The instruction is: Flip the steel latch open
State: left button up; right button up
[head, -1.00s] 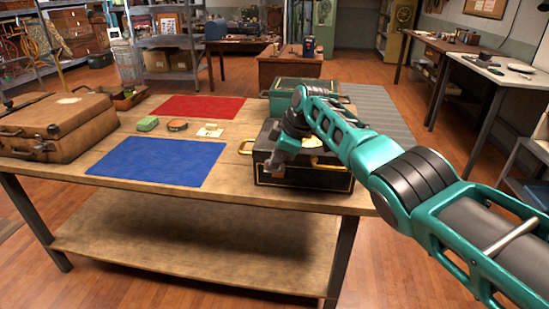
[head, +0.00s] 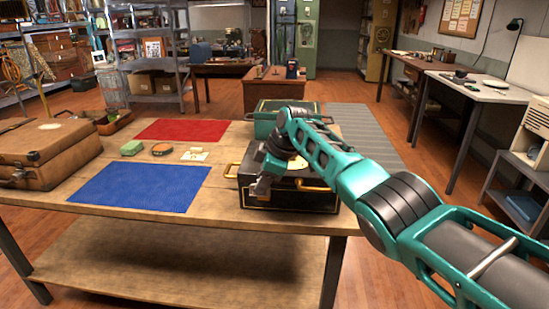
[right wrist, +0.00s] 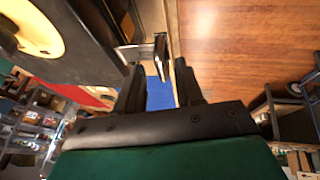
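A black box (head: 300,201) with gold trim and brass handles sits at the table's right front. My right gripper (head: 262,188) is at its front left, close to the front face. In the right wrist view the gripper (right wrist: 160,88) is open, its two dark fingers apart with nothing clamped between. A small steel piece, apparently the latch (right wrist: 161,56), sticks out from the box side just beyond the fingertips; I cannot tell if a finger touches it. In the head view my arm hides the latch and part of the lid. My left gripper is out of view.
A green box (head: 281,107) stands behind the black one. A blue mat (head: 140,188), a red mat (head: 183,130), small items and a brown suitcase (head: 45,152) lie to the left on the table (head: 220,208). The blue mat area is clear.

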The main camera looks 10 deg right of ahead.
jog(key=p+v, duration=0.1)
jog(key=v, duration=1.1)
jog(key=shift+s, duration=0.1)
jog(key=s+f+m+t, duration=0.2)
jog(key=s+f+m, duration=0.15)
jog(key=f, duration=0.95)
jog(key=s+f+m+t, duration=0.1)
jog(key=s+f+m, duration=0.3)
jog(key=f, duration=0.9)
jog(key=s+d+f+m+t, duration=0.2)
jog(key=s+f, duration=0.1)
jog(key=s, duration=1)
jog(key=s+d+f+m+t+h, duration=0.1)
jog(key=s+d+f+m+t, duration=0.1)
jog(key=s, duration=1.1)
jog(key=shift+s+d+f+m+h, duration=0.2)
jog(key=shift+d+f+m+h, duration=0.1)
jog(key=shift+d+f+m, duration=0.2)
jog(key=shift+r, duration=0.1)
jog(key=shift+c, duration=0.3)
